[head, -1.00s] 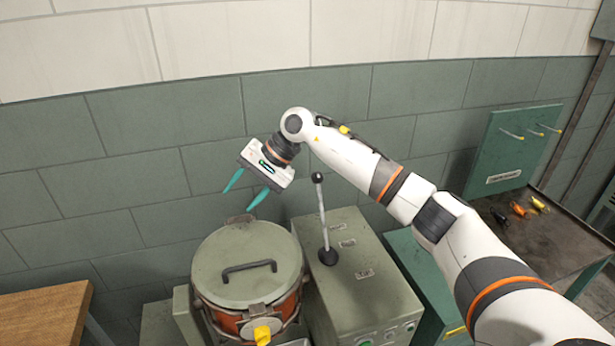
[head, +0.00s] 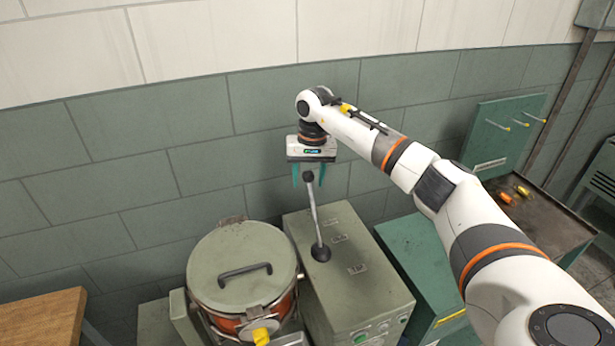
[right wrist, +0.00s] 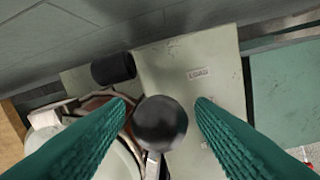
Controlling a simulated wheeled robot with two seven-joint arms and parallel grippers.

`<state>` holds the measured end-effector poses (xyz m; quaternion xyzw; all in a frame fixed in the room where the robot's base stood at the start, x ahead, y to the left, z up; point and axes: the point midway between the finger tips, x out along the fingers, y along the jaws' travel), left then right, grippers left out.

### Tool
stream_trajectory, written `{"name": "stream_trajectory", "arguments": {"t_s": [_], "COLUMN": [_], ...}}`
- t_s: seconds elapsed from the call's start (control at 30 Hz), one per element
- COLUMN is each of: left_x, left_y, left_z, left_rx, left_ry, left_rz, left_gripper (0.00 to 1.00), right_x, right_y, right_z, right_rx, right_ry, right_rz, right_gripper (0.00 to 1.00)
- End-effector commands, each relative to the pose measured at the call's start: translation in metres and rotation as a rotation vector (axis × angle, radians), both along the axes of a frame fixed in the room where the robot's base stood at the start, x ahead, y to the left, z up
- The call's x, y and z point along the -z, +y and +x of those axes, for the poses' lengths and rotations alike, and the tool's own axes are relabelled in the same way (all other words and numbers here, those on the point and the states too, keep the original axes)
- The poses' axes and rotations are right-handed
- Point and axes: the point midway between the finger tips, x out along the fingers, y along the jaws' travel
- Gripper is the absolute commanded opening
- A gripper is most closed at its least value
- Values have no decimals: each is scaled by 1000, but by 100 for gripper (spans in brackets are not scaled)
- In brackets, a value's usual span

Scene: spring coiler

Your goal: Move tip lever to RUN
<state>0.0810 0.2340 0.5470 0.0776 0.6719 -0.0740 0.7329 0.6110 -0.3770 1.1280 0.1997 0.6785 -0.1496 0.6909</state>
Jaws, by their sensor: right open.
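The tip lever (head: 314,212) is a grey rod with a black ball knob (head: 308,176), rising from a black boot on top of the grey-green control box (head: 350,270). It leans slightly to the left at its top. My right gripper (head: 321,178) is open with its teal fingers pointing down around or just behind the knob. In the right wrist view the knob (right wrist: 160,123) lies between the two spread fingers, with a gap on each side. A label reading LOAD (right wrist: 199,73) shows on the box there. The other labels are too small to read. My left gripper is not in view.
A lidded drum (head: 243,268) with an orange body and a yellow part stands left of the box. A wooden table (head: 40,318) is at the lower left. A green cabinet (head: 425,255) and a dark bench (head: 545,220) stand to the right. The wall is close behind.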

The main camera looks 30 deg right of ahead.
Motion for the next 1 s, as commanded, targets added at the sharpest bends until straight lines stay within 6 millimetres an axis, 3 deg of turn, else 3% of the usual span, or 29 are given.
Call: {"name": "stream_trajectory", "arguments": {"t_s": [0.2, 0.5, 0.8, 1.0], "left_x": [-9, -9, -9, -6], "left_y": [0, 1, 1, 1], "left_z": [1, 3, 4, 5], "left_rx": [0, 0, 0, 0], "left_ry": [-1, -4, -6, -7], "left_rz": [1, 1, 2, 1], "left_gripper": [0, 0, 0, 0], "right_x": [19, 22, 22, 22], "right_y": [1, 2, 2, 1], "right_z": [1, 1, 1, 2], "right_rx": [1, 1, 1, 1], "right_ry": [1, 0, 0, -13], "right_rz": [1, 1, 1, -3], "right_gripper": [50, 50, 2, 0]}}
